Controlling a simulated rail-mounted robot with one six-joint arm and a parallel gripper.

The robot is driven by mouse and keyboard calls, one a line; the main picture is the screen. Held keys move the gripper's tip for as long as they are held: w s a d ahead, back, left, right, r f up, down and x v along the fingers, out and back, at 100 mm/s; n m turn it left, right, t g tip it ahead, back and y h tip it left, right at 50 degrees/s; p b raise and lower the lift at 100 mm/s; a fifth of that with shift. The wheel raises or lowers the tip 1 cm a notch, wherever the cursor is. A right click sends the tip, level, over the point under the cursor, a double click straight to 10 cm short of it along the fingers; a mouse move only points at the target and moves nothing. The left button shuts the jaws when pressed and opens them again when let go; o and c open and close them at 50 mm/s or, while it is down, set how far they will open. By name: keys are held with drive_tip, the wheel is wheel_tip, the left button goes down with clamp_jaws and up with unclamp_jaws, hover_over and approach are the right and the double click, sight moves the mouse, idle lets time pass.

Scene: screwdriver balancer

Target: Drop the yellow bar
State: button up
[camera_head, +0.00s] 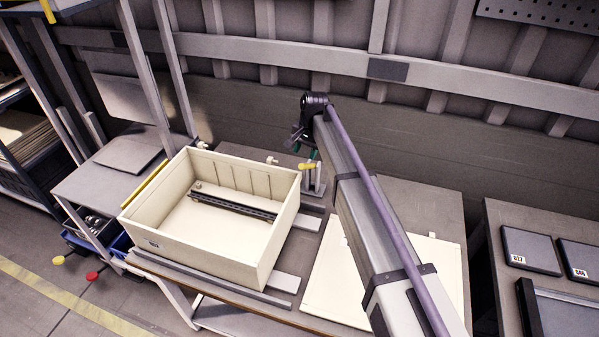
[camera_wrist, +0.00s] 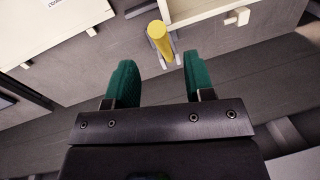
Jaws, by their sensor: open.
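A short yellow bar (camera_head: 308,166) shows just below my gripper (camera_head: 311,154) in the head view, at a small grey stand (camera_head: 314,182) on the workbench. In the wrist view the yellow bar (camera_wrist: 160,40) lies just beyond my two green fingers, in line with the gap between them. My gripper (camera_wrist: 158,62) is open and its gap is empty. The bar looks apart from both fingertips. How the bar meets the stand is partly hidden.
A cream crate (camera_head: 205,255) with a dark rail (camera_head: 233,205) inside stands left of the stand. A pale board (camera_head: 325,285) lies under my arm. A long yellow strip (camera_head: 147,186) runs along the crate's left side. A wall is behind.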

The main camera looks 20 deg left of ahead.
sight(302, 166)
drive_tip(key=f+b, duration=0.4)
drive_tip(key=f, duration=0.1)
drive_tip(key=a+f+b, duration=0.1)
drive_tip(key=f+b, duration=0.1)
drive_tip(key=f, duration=0.1)
drive_tip(key=shift+r, duration=0.15)
clamp_jaws()
